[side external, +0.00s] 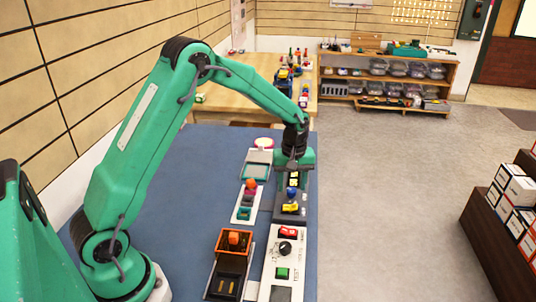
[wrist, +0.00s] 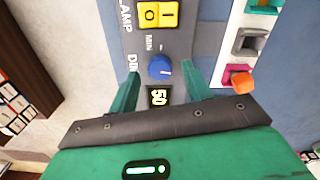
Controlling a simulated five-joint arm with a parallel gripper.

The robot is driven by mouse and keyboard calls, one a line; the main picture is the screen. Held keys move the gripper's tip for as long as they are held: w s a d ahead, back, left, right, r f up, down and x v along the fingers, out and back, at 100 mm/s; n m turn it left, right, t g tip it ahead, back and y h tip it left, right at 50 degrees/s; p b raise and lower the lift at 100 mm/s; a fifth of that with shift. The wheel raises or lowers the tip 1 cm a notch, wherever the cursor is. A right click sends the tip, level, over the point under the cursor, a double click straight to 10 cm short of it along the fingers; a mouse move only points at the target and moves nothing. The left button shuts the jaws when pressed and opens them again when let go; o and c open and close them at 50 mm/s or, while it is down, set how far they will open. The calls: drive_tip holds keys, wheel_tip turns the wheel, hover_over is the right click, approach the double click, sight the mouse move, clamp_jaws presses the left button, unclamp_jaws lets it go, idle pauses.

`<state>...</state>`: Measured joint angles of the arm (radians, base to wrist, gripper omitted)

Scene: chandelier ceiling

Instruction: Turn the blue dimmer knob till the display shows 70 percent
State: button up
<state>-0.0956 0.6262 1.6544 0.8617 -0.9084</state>
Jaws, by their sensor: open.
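The blue dimmer knob (wrist: 160,67) sits on a grey panel (wrist: 187,22) in the wrist view, with a white pointer mark on it. The small dark display (wrist: 158,97) beside the knob shows yellow digits that read 50. My gripper (wrist: 160,74) is open, with one green finger on each side of the knob. I cannot tell whether either finger touches it. In the side view my gripper (side external: 292,178) is low over the panel, hiding part of it.
A yellow rocker switch (wrist: 157,15) is beyond the knob on the same panel. A white strip with a pink and orange control (wrist: 240,80) lies beside it. In the side view, a white panel with a black knob (side external: 285,247) and an orange-framed box (side external: 234,240) stand nearer on the blue bench.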

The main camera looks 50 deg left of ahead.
drive_tip(key=shift+f, duration=0.55)
drive_tip(key=c, duration=1)
drive_tip(key=shift+m, duration=2.9)
drive_tip(key=o, duration=1)
